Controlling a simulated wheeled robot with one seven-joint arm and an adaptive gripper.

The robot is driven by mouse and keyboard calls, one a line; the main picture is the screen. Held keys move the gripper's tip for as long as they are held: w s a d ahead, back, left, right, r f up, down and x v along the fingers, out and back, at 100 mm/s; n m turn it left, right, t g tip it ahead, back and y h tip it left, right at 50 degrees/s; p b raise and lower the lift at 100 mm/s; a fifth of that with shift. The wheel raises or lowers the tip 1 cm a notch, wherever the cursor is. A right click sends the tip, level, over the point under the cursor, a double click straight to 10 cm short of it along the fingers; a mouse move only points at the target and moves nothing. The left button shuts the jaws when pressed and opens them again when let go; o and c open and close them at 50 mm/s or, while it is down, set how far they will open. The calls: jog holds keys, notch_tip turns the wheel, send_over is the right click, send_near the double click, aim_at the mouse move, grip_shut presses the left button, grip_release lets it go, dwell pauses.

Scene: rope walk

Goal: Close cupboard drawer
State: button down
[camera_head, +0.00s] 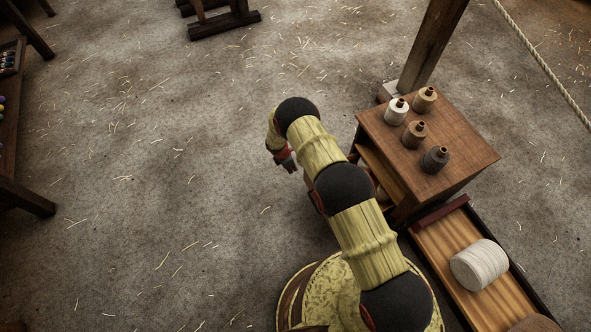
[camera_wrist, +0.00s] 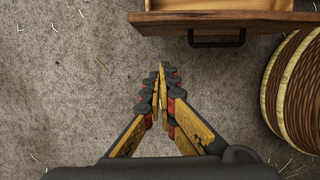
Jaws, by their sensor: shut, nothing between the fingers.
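The cupboard (camera_head: 455,165) is a brown wooden box standing right of centre in the head view. A drawer (camera_wrist: 215,20) shows at the top of the wrist view, with a wooden front and a dark bar handle (camera_wrist: 217,41). Pale wood inside it shows behind the front, so it stands open. In the head view my arm hides most of the drawer side. My gripper (camera_wrist: 160,72) is shut and empty, its fingertips short of the drawer front and left of the handle, apart from both. In the head view my gripper (camera_head: 288,163) hangs left of the cupboard.
Several small spools (camera_head: 416,131) stand on the cupboard top. A wooden post (camera_head: 430,48) rises behind it. A long tray (camera_head: 432,241) with a white spool (camera_head: 480,265) lies at the lower right. The straw-strewn floor (camera_head: 160,150) to the left is clear.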

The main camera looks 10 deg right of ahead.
jog(key=w+d+f+b, duration=0.1)
jog(key=d+f+b, duration=0.3)
jog(key=f, duration=0.4)
jog(key=shift+w+d, duration=0.4)
jog(key=shift+d, duration=0.5)
jog(key=shift+d, duration=0.1)
